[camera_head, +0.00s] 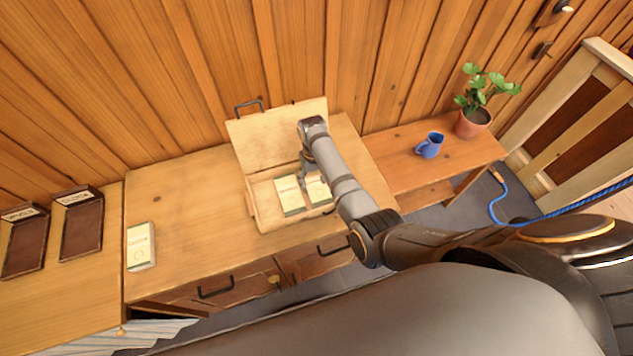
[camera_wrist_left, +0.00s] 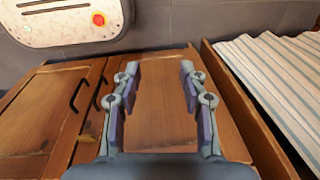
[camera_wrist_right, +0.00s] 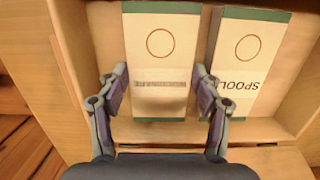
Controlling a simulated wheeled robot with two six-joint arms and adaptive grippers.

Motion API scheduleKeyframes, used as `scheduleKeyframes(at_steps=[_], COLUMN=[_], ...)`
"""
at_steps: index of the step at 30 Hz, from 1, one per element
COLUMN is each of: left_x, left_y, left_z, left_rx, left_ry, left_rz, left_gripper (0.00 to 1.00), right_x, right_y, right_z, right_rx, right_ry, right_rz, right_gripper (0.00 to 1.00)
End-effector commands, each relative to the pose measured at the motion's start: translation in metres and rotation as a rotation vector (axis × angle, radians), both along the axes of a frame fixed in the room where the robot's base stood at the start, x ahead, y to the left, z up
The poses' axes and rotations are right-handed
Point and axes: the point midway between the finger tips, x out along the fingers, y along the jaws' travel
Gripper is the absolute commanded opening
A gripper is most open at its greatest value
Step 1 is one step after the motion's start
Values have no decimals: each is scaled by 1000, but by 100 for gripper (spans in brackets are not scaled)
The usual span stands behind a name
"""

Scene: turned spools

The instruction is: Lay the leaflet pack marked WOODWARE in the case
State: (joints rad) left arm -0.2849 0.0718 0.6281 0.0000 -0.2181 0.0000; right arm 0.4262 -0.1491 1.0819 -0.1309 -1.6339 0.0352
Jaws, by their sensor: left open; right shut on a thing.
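The open wooden case (camera_head: 263,205) stands on the bench with its lid (camera_head: 270,135) raised at the back. My right gripper (camera_wrist_right: 161,88) is shut on a cream leaflet pack (camera_wrist_right: 160,48) with a green end, inside the case. Its printed word is too unclear to read. This pack shows at the case's right in the head view (camera_head: 319,192). Beside it lies a pack marked SPOOL and more (camera_wrist_right: 248,55), also in the head view (camera_head: 291,197). My left gripper (camera_wrist_left: 160,75) is open and empty, before the cabinet fronts.
Another pack (camera_head: 141,246) lies on the bench at the left, its word unclear. Two dark labelled trays (camera_head: 82,228) (camera_head: 25,246) sit farther left. A blue mug (camera_head: 430,146) and potted plant (camera_head: 473,121) stand on the lower right table. The bench between pack and case is clear.

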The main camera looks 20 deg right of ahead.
Motion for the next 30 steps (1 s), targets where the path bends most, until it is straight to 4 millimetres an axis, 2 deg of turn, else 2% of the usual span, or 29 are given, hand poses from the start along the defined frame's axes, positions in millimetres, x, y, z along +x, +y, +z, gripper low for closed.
scheduleKeyframes(at_steps=[3, 4, 6, 14, 18, 20, 30], left_x=[-15, -19, -26, -22, -15, -13, -14], left_y=[4, 5, 6, 6, 6, 6, 6], left_z=[-2, -2, -2, -2, -2, -3, -20], left_rx=[5, 6, 7, 7, 8, 8, 8], left_ry=[22, 28, 38, 34, 23, 20, 20], left_rz=[-1, -1, -1, -1, -2, -2, -2], left_gripper=[43, 43, 43, 43, 43, 43, 43], right_x=[0, 0, 0, 0, 2, 4, 14], right_y=[0, 0, 0, 0, 0, 0, 1], right_z=[-2, -3, -2, -2, 7, 17, 95], right_rx=[0, 0, 0, 0, 0, 1, 0], right_ry=[0, 0, -1, -1, -4, -5, -6], right_rz=[0, 0, 0, 0, 0, 0, 0], right_gripper=[23, 67, 75, 75, 75, 75, 75])
